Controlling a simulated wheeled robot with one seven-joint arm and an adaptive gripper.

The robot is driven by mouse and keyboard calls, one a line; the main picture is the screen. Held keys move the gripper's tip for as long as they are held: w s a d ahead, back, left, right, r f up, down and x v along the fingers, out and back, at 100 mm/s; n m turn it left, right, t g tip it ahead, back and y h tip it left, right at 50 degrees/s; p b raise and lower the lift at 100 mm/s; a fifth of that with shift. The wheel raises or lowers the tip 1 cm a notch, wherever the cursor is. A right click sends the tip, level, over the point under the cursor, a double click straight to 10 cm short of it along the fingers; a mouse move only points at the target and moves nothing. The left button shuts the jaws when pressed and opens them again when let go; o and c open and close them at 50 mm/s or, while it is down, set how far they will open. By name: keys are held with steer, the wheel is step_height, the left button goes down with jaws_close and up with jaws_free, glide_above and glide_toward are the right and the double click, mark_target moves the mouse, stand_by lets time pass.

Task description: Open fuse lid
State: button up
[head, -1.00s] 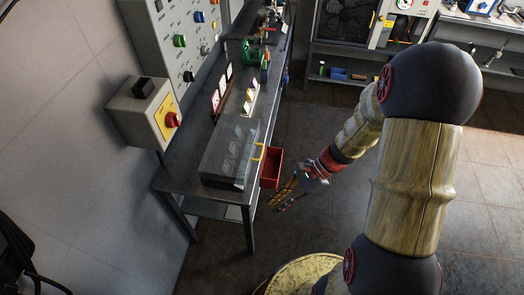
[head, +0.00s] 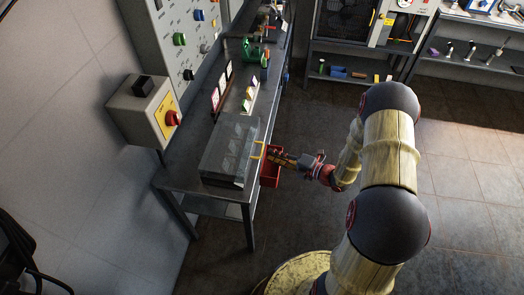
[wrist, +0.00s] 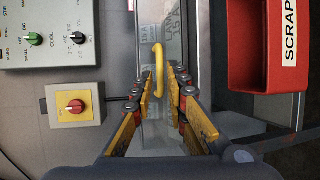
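The fuse lid (head: 228,148) is a clear, see-through cover on a box at the near end of the grey bench, and it is shut. Its yellow handle (head: 257,150) is on the side facing my arm. In the wrist view the handle (wrist: 158,68) stands upright between the fingertips. My gripper (head: 270,153) is level with the handle in the head view. In the wrist view my gripper (wrist: 159,75) is open, with yellow fingers on both sides of the handle. I cannot tell whether either finger touches it.
A red scrap bin (wrist: 266,45) hangs on the bench edge beside my gripper. A switch box with a red knob (head: 172,119) is on the wall at left. The floor at right is clear.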

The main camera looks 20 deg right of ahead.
mark_target(262, 149)
steer(key=b+x, duration=0.1)
steer(key=x, duration=0.5)
steer(key=shift+w+a+b, duration=0.15)
steer(key=shift+b, duration=0.2)
steer(key=shift+c, duration=1.1)
jaws_close()
